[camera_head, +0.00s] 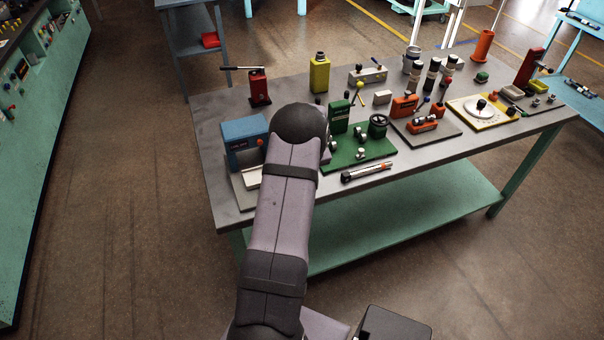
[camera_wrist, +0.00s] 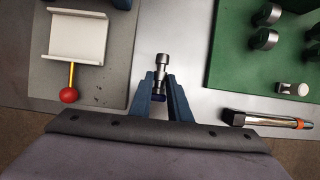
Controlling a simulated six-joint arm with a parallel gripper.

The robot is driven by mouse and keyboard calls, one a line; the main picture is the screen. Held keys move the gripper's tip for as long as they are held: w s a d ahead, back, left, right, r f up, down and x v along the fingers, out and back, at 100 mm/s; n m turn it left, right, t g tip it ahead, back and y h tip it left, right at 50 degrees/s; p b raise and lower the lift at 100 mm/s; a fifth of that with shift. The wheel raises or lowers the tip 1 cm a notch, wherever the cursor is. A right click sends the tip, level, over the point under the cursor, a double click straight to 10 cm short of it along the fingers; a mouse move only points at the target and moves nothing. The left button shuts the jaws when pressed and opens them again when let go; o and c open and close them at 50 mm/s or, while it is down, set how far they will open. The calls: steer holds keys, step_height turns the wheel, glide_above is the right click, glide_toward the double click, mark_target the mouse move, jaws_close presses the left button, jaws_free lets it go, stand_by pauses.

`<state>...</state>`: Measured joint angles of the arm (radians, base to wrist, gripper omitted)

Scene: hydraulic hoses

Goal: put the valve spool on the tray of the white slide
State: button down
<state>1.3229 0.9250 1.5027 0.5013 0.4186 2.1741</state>
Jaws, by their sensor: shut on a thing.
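The valve spool (camera_wrist: 161,61), a small stepped metal piece, is held between the blue fingers of my gripper (camera_wrist: 160,84) in the wrist view. My gripper is shut on it over bare grey bench top. A dark blue part shows low between the fingers. The white slide's tray (camera_wrist: 78,38) is at the upper left, apart from the spool, on a grey base plate with a yellow rod and red knob (camera_wrist: 68,95). In the head view the white tray (camera_head: 252,179) sits in front of a blue box (camera_head: 243,140). My arm hides the gripper and spool there.
A green plate (camera_wrist: 228,70) with metal posts lies to the right in the wrist view. A silver and black cylindrical tool (camera_wrist: 265,122) lies before it. In the head view a red jack (camera_head: 259,87) and yellow bottle (camera_head: 319,74) stand farther back. Bench top between slide and plate is clear.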

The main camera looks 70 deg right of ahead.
steer(key=shift+f, duration=0.15)
steer(key=c, duration=1.7)
jaws_free()
steer(key=shift+o, duration=0.2)
steer(key=shift+f+b, duration=0.2)
steer(key=shift+b, duration=0.5)
steer(key=b+v, duration=0.2)
steer(key=v, duration=0.5)
steer(key=shift+s+r, duration=0.2)
steer(key=shift+w+a, duration=0.1)
steer(key=shift+a, duration=0.05)
